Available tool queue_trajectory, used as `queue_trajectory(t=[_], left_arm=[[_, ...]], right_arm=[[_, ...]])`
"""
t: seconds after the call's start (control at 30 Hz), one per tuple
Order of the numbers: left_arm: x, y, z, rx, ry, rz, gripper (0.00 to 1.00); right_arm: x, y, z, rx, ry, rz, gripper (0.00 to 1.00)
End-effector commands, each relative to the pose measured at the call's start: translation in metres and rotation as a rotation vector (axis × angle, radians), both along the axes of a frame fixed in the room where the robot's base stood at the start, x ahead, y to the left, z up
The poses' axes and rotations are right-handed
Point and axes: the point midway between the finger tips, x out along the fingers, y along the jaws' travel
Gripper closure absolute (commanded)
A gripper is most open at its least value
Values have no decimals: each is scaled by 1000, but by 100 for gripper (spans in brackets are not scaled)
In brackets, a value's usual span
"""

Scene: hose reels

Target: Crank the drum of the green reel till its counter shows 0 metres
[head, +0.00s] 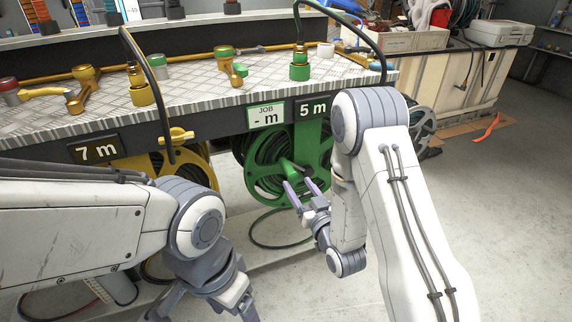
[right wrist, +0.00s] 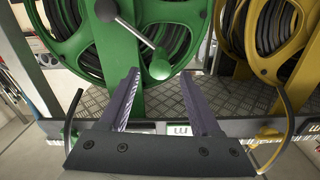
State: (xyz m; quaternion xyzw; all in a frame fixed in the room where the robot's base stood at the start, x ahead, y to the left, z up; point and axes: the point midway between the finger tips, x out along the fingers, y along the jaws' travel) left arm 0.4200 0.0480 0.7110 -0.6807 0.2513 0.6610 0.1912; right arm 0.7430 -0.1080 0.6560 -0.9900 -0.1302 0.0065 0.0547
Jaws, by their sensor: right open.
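The green reel (head: 262,178) hangs under the bench, its hose wound on the drum. Its counter (head: 312,108) reads 5 m. A job sign (head: 266,115) beside it reads "- m". In the right wrist view the reel's crank arm (right wrist: 128,28) is pale metal and ends in a round green knob (right wrist: 158,68). My right gripper (head: 300,185) is open in front of the drum. In the right wrist view the knob appears between its fingertips (right wrist: 161,74), not gripped; whether they touch it I cannot tell. My left gripper (head: 207,304) looks open and empty, its tips cut off by the frame.
A yellow reel (head: 196,163) with a 7 m counter (head: 96,149) hangs left of the green one. Brass and green fittings lie on the metal bench top (head: 200,92). A black hose loops down in front of the bench. The floor at right is mostly clear.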

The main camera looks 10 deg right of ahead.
Motion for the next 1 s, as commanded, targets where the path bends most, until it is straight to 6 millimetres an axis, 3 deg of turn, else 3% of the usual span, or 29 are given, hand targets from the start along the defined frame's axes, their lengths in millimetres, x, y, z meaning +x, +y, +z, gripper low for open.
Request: queue_trajectory(t=[0.5,0.93,1.0], left_arm=[[0,0,-10,0,0,0,24],[0,0,-10,0,0,0,24],[0,0,-10,0,0,0,24]], right_arm=[[83,23,0,-2,-2,1,36],[93,26,0,-1,2,0,36],[93,26,0,-1,2,0,62]])
